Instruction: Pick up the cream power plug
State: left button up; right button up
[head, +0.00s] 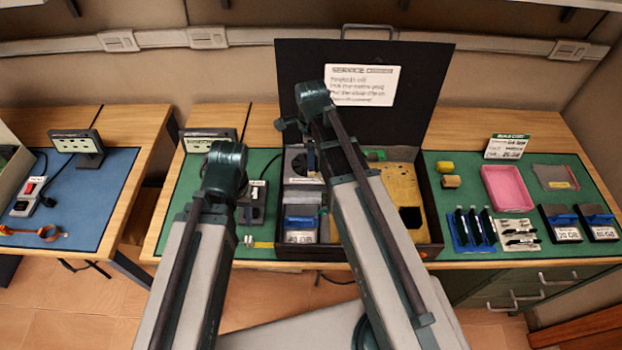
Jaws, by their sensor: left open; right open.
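A small pale object (249,240), possibly the cream power plug, lies on the green mat (178,219) near the table's front edge, just right of my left arm. It is too small to be sure what it is. My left arm rises from the bottom in front of the mat's left part, and my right arm crosses in front of the open black case. Neither gripper can be made out; only the arm links and joints show.
The open black case (437,170) stands mid-table, its lid upright behind. To its right are a pink tray (507,189), blue racks and small drives. A blue mat (98,200) with a power strip (28,196) covers the left table. A gap separates the tables.

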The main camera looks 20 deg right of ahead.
aim_at(311, 173)
jog(key=shift+f, duration=0.1)
pick_arm(q)
notch_tip(311, 173, down, 6)
jog(key=b, duration=0.5)
jog(key=shift+r, duration=0.25)
pick_arm(e)
notch_tip(311, 173, down, 5)
jog(key=shift+f, duration=0.15)
pick_arm(q)
jog(key=shift+r, duration=0.1)
pick_arm(e)
jog(key=shift+c, duration=0.2)
grip_shut()
